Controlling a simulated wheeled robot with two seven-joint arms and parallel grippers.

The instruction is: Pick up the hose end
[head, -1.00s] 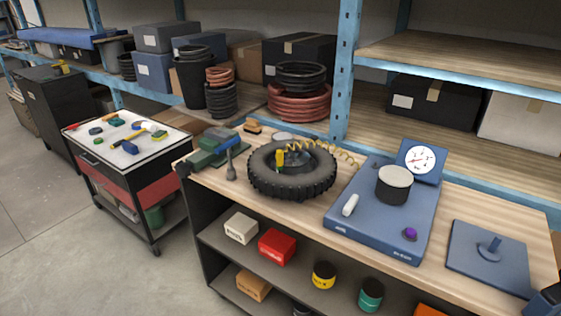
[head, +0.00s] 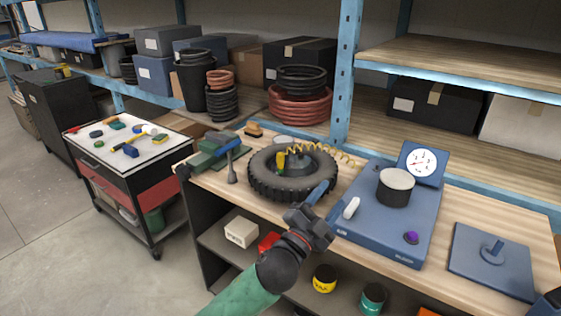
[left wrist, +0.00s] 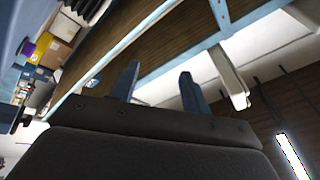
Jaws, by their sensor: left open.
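A yellow hose end (head: 281,161) stands inside the black tire (head: 268,188) on the workbench. A coiled yellow hose (head: 322,149) runs from there to the right, behind the tire. My left gripper (head: 320,192) is open and empty, in front of the tire's right side and apart from the hose end. The two open fingers of the left gripper (left wrist: 160,72) show in the left wrist view with nothing between them. I cannot make out the hose end in that view. A dark blue part at the lower right corner looks like my right gripper (head: 547,303), mostly cut off.
A blue machine (head: 385,235) with a gauge (head: 422,162) and a dark canister (head: 396,187) stands right of the tire. A green-and-blue tool (head: 212,152) lies to its left. A blue plate (head: 490,262) is at the right. Blue shelving (head: 346,75) rises behind.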

